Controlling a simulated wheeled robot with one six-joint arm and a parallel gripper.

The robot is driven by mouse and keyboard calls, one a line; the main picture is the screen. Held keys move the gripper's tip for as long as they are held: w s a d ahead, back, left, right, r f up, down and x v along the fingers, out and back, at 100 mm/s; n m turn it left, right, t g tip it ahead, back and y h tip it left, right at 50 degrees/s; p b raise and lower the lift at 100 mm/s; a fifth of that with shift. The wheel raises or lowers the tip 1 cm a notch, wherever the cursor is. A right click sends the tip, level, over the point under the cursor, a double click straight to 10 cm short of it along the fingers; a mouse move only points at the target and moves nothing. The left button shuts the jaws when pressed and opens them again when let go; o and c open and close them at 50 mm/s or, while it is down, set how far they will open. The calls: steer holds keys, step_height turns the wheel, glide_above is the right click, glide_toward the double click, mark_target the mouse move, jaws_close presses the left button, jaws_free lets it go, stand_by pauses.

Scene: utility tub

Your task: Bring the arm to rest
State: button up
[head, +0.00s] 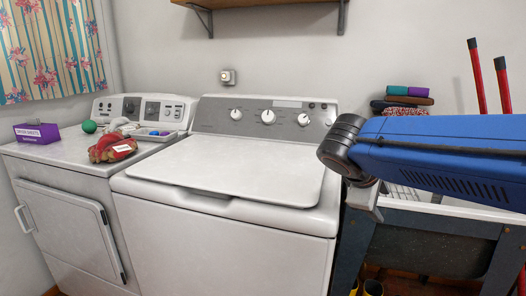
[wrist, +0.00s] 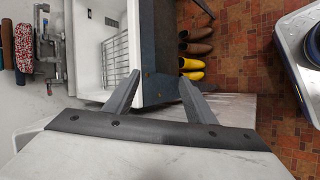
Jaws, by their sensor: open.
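My blue arm (head: 440,155) reaches in from the right edge in the head view, with its dark wrist end beside the washer's right rear corner. Below that end a grey part of my gripper (head: 365,198) shows; its fingers are mostly hidden there. In the wrist view my gripper (wrist: 160,78) has its two grey fingers spread wide apart with nothing between them. The fingers overlap the edge of the white tub (wrist: 90,40) in that view. The tub also shows in the head view (head: 460,209), partly hidden behind my arm.
A white washer (head: 230,235) with its lid shut stands left of my gripper. The dryer (head: 70,215) beside it carries a purple box (head: 37,133), a green ball (head: 89,127) and a red cloth item (head: 112,148). Shoes (wrist: 191,65) stand on the tiled floor (wrist: 260,50).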

steer(key=s+f+m+y, duration=0.7)
steer(key=s+f+m, duration=0.3)
steer(key=s+f, duration=0.4)
steer(key=s, duration=0.3)
steer(key=shift+s+d+m, duration=0.2)
steer(key=shift+s+m, duration=0.1)
